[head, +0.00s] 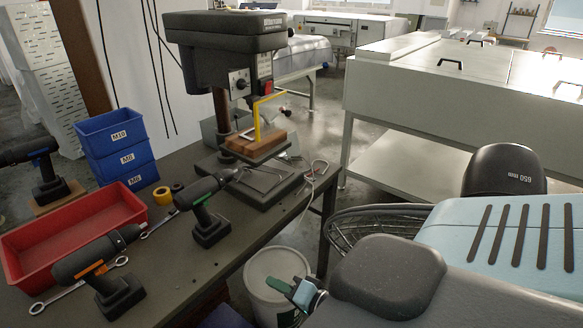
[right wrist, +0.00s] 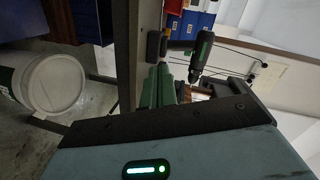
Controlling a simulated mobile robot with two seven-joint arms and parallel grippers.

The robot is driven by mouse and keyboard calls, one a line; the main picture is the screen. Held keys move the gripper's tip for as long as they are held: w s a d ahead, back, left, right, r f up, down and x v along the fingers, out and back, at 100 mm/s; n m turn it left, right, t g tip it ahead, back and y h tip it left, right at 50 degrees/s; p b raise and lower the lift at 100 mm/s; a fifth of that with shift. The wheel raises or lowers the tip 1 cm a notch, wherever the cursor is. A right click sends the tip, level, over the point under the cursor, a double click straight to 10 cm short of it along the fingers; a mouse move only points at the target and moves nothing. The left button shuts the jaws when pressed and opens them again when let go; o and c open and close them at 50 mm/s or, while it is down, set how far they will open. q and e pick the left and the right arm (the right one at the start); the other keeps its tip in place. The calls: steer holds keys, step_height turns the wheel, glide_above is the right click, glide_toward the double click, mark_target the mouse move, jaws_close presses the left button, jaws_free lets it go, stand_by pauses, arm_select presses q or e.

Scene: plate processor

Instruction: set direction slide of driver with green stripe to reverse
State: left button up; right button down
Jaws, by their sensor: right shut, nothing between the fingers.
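The driver with the green stripe (head: 205,208) stands upright on its battery on the dark workbench, in front of the drill press, its nose pointing right. It also shows in the right wrist view (right wrist: 201,55), beyond the fingertips. Its direction slide is too small to make out. My right gripper (head: 277,284) is shut and empty, with green fingers. It is off the bench's right edge, above a white bucket, well apart from the driver. Its fingers also show in the right wrist view (right wrist: 160,82). My left gripper is out of view.
A driver with an orange stripe (head: 88,262) and one with a blue stripe (head: 42,154) stand on the left. A red tray (head: 120,200), blue bins (head: 118,150), tape rolls (head: 162,195) and wrenches surround them. The drill press (head: 228,55) rises behind. The white bucket (head: 262,300) is on the floor.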

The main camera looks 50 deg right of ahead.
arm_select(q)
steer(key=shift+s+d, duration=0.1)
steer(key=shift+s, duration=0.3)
arm_select(e)
steer(key=shift+s+a+f+n, duration=0.15)
steer(key=shift+s+f, duration=0.05)
steer(key=shift+s, duration=0.15)
steer(key=shift+s+a+f+n, duration=0.1)
steer(key=shift+s+f+n, duration=0.1)
steer(key=shift+s, duration=0.15)
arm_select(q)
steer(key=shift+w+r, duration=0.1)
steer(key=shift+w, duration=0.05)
